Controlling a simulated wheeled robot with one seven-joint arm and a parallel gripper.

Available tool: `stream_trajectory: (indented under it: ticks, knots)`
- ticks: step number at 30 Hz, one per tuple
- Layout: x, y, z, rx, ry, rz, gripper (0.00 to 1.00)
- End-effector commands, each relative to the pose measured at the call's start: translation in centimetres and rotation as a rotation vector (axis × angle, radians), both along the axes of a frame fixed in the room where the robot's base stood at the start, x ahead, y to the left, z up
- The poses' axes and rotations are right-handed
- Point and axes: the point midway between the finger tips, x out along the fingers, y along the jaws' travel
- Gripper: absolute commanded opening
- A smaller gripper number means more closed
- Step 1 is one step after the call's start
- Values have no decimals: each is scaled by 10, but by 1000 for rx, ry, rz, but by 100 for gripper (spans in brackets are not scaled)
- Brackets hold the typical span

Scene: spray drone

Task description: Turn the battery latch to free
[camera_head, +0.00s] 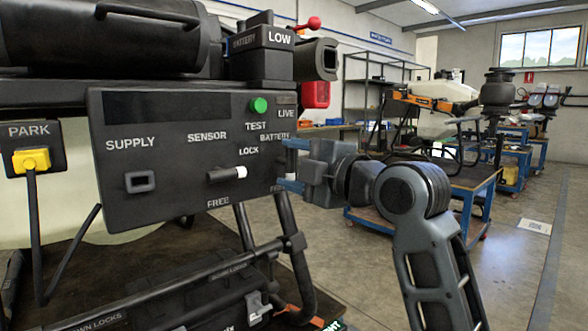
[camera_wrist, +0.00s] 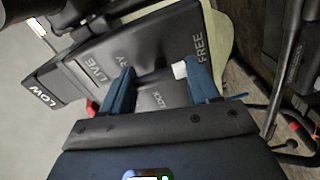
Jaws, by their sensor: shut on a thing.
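The battery latch (camera_wrist: 180,71) shows in the wrist view as a dark lever with a white tip between my fingers. Its white tip lies toward the FREE label, and the LOCK label sits to its side. My gripper (camera_head: 291,165) is at the right end of the dark panel (camera_head: 160,185), its blue fingers one above the other. In the wrist view my gripper (camera_wrist: 162,82) is closed on the latch, one finger near the BATTERY lettering and one by FREE. In the head view, the gripper hides the latch.
The sensor latch (camera_head: 226,174), with a white tip pointing right, sits just left of my gripper. A green button (camera_head: 259,105) is above. Black tubes (camera_head: 290,250) run below the panel. Blue workbenches (camera_head: 470,180) stand behind at right; floor between is open.

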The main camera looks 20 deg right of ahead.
Motion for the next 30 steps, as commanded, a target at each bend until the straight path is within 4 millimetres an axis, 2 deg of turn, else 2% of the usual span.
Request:
stream_trajectory:
  ticks: [11, 12, 17, 25, 30]
  knots:
    - [0, -1, 2, -6, -6, -2, 30]
    - [0, -1, 2, -6, -6, -2, 64]
    - [0, 0, 1, -4, -4, -1, 80]
    - [-1, 0, 1, -4, -2, 0, 80]
    - [-18, -6, 1, -2, -4, -1, 80]
